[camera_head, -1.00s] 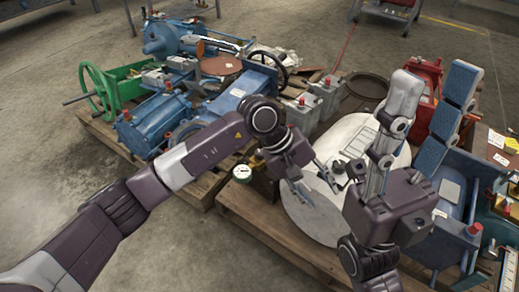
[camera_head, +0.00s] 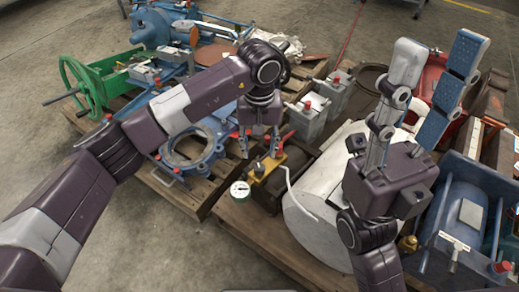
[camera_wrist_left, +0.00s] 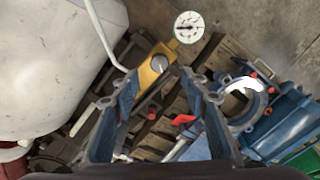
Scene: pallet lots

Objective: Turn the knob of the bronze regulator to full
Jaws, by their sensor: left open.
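The bronze regulator (camera_head: 267,163) is a small brass-yellow block at the pallet's edge. Its dark round knob (camera_head: 258,169) faces up, and a round white gauge (camera_head: 240,190) stands at its left. In the left wrist view the knob (camera_wrist_left: 159,64) shows a pale pointer line, with the gauge (camera_wrist_left: 188,27) beyond. My left gripper (camera_head: 260,148) is open and empty, pointing down just above the regulator. In the left wrist view the knob appears between its fingertips (camera_wrist_left: 159,78); contact is not visible.
A pale bent rod (camera_head: 291,184) rises close beside the regulator, in front of a large white drum (camera_head: 318,205). A red lever (camera_head: 284,140) is near my left fingers. A blue ring flange (camera_head: 188,148) lies left, and grey boxes with red caps (camera_head: 308,117) stand behind.

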